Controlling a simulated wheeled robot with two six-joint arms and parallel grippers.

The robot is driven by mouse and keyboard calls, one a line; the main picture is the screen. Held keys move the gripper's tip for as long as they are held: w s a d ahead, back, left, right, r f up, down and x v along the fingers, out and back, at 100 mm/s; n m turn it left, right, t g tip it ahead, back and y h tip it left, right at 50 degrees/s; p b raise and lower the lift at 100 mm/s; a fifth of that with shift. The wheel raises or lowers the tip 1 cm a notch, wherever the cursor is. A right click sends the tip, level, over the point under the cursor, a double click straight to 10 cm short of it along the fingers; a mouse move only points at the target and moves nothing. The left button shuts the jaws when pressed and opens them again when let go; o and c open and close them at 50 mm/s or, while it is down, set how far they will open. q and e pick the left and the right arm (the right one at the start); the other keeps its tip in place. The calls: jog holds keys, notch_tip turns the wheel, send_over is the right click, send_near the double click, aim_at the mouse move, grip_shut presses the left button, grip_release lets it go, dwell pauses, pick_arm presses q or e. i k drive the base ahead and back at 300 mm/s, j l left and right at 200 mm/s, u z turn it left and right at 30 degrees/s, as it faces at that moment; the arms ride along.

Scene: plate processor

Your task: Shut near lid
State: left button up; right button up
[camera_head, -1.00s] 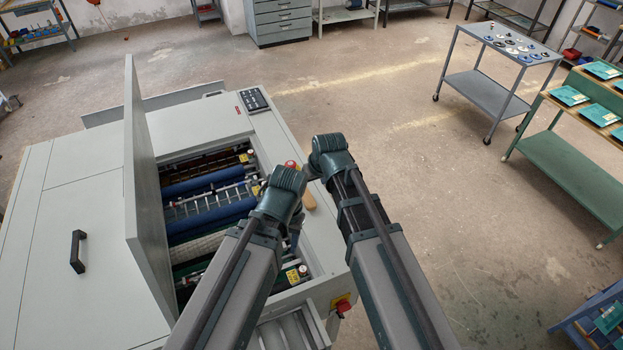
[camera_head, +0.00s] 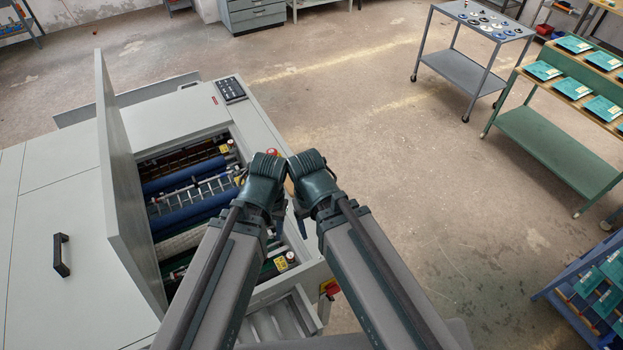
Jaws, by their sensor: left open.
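The grey plate processor (camera_head: 172,122) fills the left side. A tall grey lid (camera_head: 122,190) stands upright, open, beside the bay with blue rollers (camera_head: 190,210). A flat grey cover (camera_head: 40,210) with a black handle (camera_head: 61,255) lies to its left. I cannot tell for sure which of these is the near lid. My left gripper (camera_head: 279,226) is mostly hidden under its wrist, over the right edge of the bay. It is open, apart from the upright lid. My right wrist is beside the left one, and its gripper is hidden below it.
A control panel (camera_head: 230,89) is on the machine's far right corner. A grey cart (camera_head: 470,75) and a green rack (camera_head: 545,145) with teal packets stand to the right. A blue rack (camera_head: 590,295) is at lower right. The floor between is clear.

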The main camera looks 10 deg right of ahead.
aim_at(126, 224)
jog(key=k, duration=1)
